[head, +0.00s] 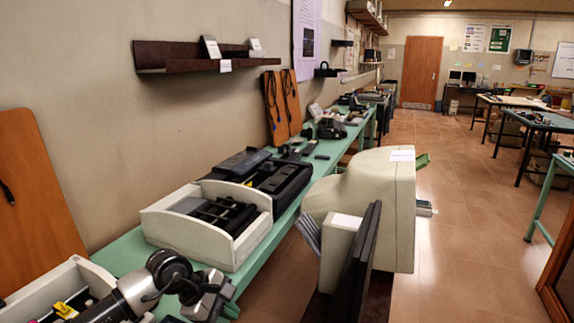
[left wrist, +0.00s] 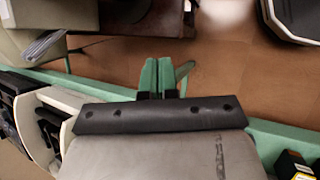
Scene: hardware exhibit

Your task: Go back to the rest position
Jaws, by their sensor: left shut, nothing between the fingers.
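My left arm comes in from the lower left of the head view. Its gripper (head: 224,300) is at the edge of the green table, in front of the white tray. In the left wrist view the two green fingers (left wrist: 158,76) are together and shut, with nothing between them. The fingers point out past the table edge, over the tiled floor. My right gripper shows in neither view.
A long green table (head: 128,250) runs along the wall, holding a white tray (head: 182,235) and black devices (head: 280,180). A bulky beige monitor (head: 375,200) and dark panel (head: 358,270) stand to the right. Tiled floor (head: 465,230) is open beyond.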

